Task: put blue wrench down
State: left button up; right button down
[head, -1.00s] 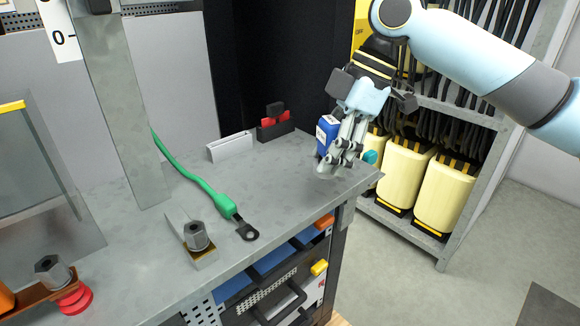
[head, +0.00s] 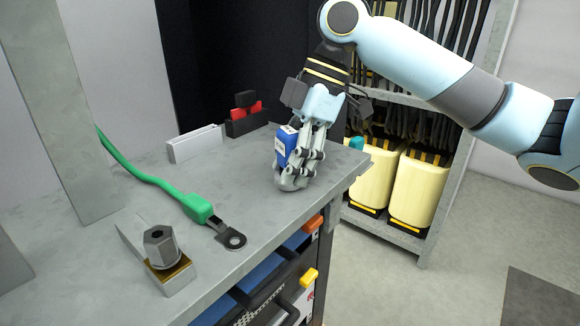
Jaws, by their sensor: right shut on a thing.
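My right gripper (head: 292,180) points down at the right part of the grey workbench (head: 240,205). Its fingers are shut on a blue thing (head: 283,148) with a white label, taken to be the blue wrench, though its shape is mostly hidden by the fingers. The fingertips are at or just above the bench top; I cannot tell if they touch it. A small teal piece (head: 357,143) shows to the right of the gripper. My left gripper is not in view.
A green cable with a dark ring lug (head: 231,239) lies on the bench. A hex nut on a block (head: 160,245) stands near the front edge. A grey holder (head: 195,143) and a black-red holder (head: 246,115) stand behind. A shelf with cream containers (head: 412,190) is at right.

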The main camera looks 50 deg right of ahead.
jog(key=c, duration=1.3)
grip_release()
jog(key=shift+f, duration=0.2)
jog(key=o, duration=0.5)
jog(key=shift+c, duration=0.2)
jog(key=shift+r, duration=0.25)
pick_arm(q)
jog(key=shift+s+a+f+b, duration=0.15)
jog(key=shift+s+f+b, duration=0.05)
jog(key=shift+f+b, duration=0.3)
pick_arm(e)
jog(key=v, duration=1.2)
jog(key=shift+s+f, duration=0.15)
